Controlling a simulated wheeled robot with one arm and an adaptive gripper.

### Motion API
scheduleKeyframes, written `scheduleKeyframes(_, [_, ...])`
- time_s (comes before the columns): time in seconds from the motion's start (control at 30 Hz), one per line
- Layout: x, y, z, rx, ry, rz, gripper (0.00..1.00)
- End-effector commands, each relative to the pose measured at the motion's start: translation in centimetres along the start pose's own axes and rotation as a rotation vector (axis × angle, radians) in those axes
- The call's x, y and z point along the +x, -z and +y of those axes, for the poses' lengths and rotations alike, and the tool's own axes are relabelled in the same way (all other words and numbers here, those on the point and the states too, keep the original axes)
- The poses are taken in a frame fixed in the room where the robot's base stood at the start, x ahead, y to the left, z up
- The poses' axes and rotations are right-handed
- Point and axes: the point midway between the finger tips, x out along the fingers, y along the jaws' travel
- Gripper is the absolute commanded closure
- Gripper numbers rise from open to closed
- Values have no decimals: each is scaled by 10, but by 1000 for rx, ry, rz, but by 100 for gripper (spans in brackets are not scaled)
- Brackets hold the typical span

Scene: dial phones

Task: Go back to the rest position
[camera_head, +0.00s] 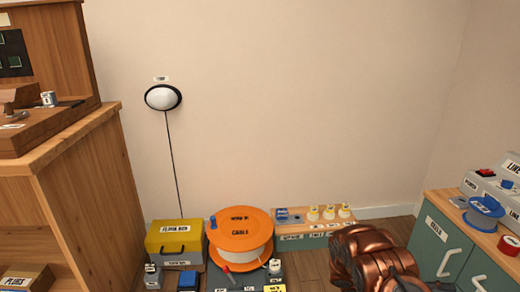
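My copper-coloured arm (372,262) shows at the lower right of the head view, in front of the wooden floor. Its lower part runs out of the bottom of the picture. The fingertips of my gripper cannot be made out, so I cannot see whether it is open or holds anything.
A wooden cabinet (95,195) stands at the left. A yellow-lidded box (175,238), an orange cable reel (240,230) and a low crate (300,243) line the wall. A green cabinet (437,243) stands at the right. A round lamp (163,97) hangs on the wall.

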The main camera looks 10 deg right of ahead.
Motion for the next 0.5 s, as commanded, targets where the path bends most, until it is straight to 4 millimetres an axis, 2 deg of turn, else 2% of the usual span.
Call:
scheduleKeyframes(0.17, [6,2,-47,89,-1,39,61])
scheduleKeyframes(0.3, [10,11,-105,224,-8,101,61])
scheduleKeyframes(0.5, [12,29,-182,431,-24,201,61])
